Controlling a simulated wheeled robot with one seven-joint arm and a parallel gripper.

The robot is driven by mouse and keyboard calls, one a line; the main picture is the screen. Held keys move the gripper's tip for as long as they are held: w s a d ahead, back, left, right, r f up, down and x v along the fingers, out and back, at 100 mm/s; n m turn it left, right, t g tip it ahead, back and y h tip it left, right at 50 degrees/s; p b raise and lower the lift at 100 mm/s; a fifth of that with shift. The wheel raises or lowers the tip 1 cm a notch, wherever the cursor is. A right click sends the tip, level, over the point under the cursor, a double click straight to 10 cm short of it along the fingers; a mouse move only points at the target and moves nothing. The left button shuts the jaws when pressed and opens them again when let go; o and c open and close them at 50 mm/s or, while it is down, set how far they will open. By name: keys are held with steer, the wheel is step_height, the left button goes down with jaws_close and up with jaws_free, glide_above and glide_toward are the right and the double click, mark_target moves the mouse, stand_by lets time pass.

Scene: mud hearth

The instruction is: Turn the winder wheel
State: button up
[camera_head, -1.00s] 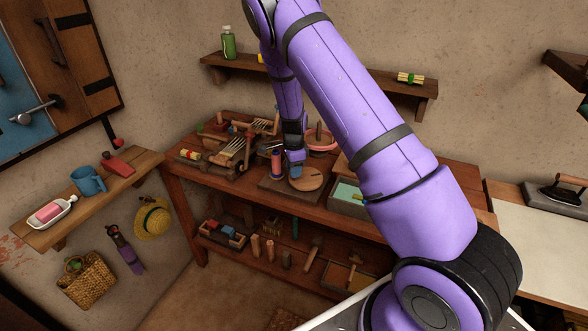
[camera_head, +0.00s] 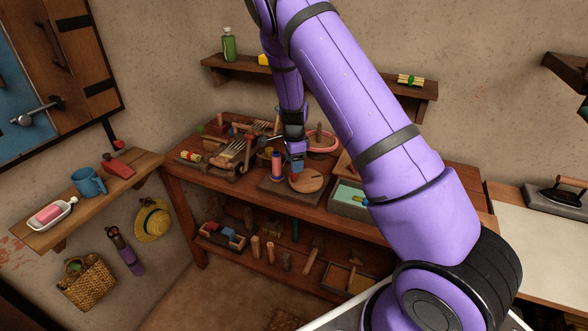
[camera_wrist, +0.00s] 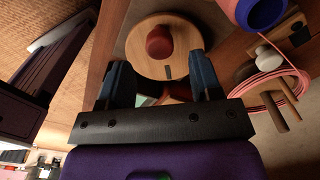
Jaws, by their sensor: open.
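The winder wheel is a round pale wooden disc (camera_head: 307,181) lying flat on a dark base board on the workbench. In the wrist view the wheel (camera_wrist: 140,45) has a red-brown knob (camera_wrist: 160,43) standing on it and a small dark mark near its rim. My gripper (camera_head: 297,164) points down just above the wheel's far side in the head view. In the wrist view its two blue fingers (camera_wrist: 163,75) are apart, one on each side of the wheel's near rim, with nothing seen held between them. The knob lies beyond the fingertips; contact cannot be told.
A purple-pink spool with blue ends (camera_head: 277,167) stands left of the wheel, close to my gripper. A pink coil (camera_head: 320,141) lies behind it. Wooden tools and a carding-like frame (camera_head: 232,150) crowd the bench's left. A pale green-lined box (camera_head: 347,199) sits to the right.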

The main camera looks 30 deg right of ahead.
step_height(320, 180, up, 7)
stand_by(0.3)
stand_by(0.5)
